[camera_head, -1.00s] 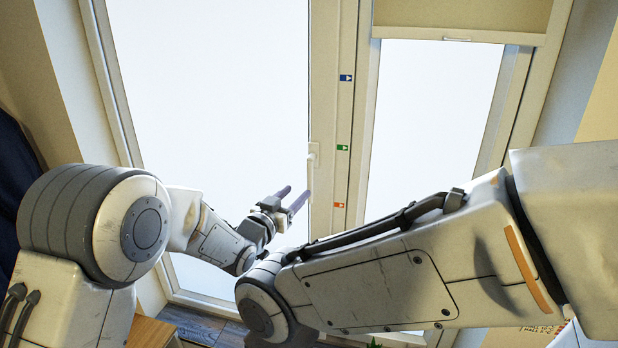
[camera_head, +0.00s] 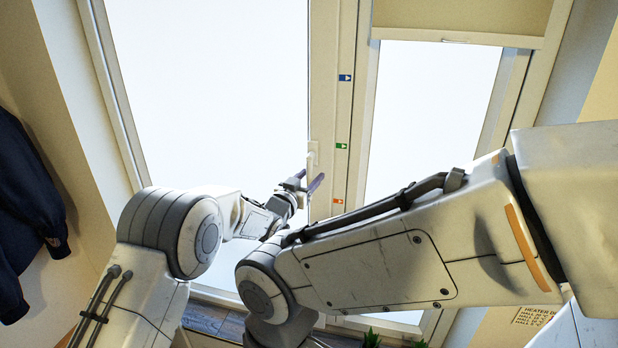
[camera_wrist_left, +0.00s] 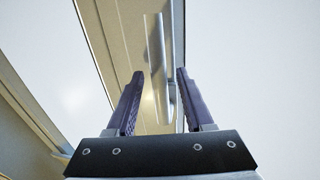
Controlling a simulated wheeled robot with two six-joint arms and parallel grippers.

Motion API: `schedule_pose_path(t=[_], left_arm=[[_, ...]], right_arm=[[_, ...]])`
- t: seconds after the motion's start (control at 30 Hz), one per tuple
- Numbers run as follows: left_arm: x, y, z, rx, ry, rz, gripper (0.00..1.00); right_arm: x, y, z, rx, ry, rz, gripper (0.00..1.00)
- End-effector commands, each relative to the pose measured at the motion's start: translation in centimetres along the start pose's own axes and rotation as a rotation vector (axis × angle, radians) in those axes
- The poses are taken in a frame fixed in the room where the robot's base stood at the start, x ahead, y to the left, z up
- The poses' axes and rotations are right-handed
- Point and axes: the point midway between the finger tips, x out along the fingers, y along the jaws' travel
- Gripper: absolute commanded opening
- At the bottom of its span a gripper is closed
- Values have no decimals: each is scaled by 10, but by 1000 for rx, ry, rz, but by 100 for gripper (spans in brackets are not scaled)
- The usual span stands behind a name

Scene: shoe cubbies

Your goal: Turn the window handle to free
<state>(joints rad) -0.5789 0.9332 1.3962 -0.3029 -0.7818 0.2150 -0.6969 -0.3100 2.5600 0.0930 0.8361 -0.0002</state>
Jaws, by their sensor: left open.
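The window handle (camera_head: 313,158) is a pale lever on the frame post between two bright panes. It also shows in the left wrist view (camera_wrist_left: 156,60) as a long grey bar. My left gripper (camera_head: 309,180) is open at the handle's lower part. In the left wrist view my left gripper (camera_wrist_left: 160,73) has one dark purple finger on each side of the bar, with visible gaps. The fingers are around the handle in that picture; I cannot tell how deep it sits between them. My right gripper is out of view; its arm crosses the front right.
The post carries a blue sticker (camera_head: 345,78), a green sticker (camera_head: 342,146) and an orange sticker (camera_head: 338,201). Dark clothing (camera_head: 28,215) hangs at the left. A small plant (camera_head: 371,338) stands low, below my right arm.

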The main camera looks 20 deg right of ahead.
Motion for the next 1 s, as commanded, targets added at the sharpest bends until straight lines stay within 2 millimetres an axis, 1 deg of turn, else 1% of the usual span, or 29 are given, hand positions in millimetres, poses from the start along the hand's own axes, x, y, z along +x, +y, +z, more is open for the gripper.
schedule_pose_path(t=[0.03, 0.07, 0.1, 0.13, 0.17, 1.0], left_arm=[[0, 0, 0, 0, 0, 0, 41], [0, 0, 0, 0, 0, 0, 29], [0, 0, 0, 0, 0, 0, 14], [0, 0, 0, 0, 0, 0, 2], [0, 0, 0, 0, 0, 0, 0], [0, -1, -1, -1, 1, -1, 0]], right_arm=[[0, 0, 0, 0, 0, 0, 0], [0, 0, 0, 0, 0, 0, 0], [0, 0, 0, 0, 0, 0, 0], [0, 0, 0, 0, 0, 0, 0], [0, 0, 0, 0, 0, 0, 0], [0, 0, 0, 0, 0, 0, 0]])
